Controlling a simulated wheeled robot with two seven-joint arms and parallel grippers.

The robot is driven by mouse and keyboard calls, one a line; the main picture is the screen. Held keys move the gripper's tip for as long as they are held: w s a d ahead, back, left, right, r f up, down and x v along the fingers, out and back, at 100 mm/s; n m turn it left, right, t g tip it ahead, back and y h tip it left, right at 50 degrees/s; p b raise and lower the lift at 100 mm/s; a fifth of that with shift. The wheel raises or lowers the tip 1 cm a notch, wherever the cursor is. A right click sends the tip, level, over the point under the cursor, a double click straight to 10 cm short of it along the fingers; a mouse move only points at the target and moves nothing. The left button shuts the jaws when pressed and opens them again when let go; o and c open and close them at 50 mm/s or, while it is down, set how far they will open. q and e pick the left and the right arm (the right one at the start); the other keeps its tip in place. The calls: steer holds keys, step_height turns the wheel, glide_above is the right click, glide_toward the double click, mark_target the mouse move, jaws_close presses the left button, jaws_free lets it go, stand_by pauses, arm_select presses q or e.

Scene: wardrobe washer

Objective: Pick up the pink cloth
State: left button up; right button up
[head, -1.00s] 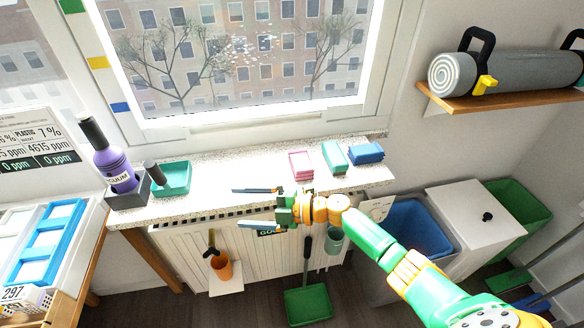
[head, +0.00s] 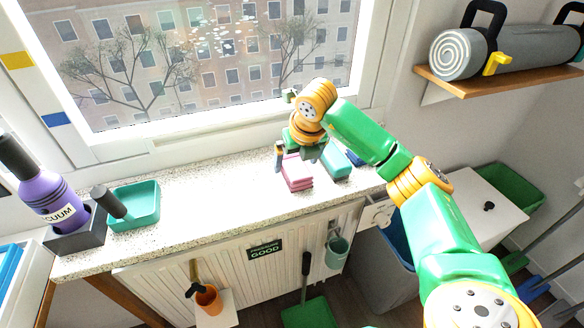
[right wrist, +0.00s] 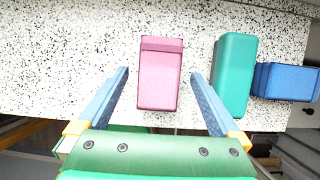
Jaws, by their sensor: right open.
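The pink cloth (head: 297,172) is a folded block lying on the speckled window sill. It also shows in the right wrist view (right wrist: 160,75), between my two blue fingers in the picture, with a gap on each side. My right gripper (head: 297,156) is open and empty, pointing down at the cloth from above. It hides part of the cloth in the head view. I cannot tell exactly how high the fingertips are above the sill. My left gripper is not in view.
A teal folded cloth (right wrist: 234,75) lies close to the right of the pink one, and a blue one (right wrist: 286,82) lies beyond it. A teal tray (head: 136,207) and a purple vacuum (head: 40,185) stand at the sill's left. The sill's middle (head: 225,190) is clear. The window is behind.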

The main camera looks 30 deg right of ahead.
mark_target(295, 167)
steer(key=shift+x, duration=1.1)
steer(key=shift+w+f, duration=0.15)
steer(key=shift+f, duration=0.2)
steer(key=shift+f, duration=0.2)
steer(key=c, duration=1.4)
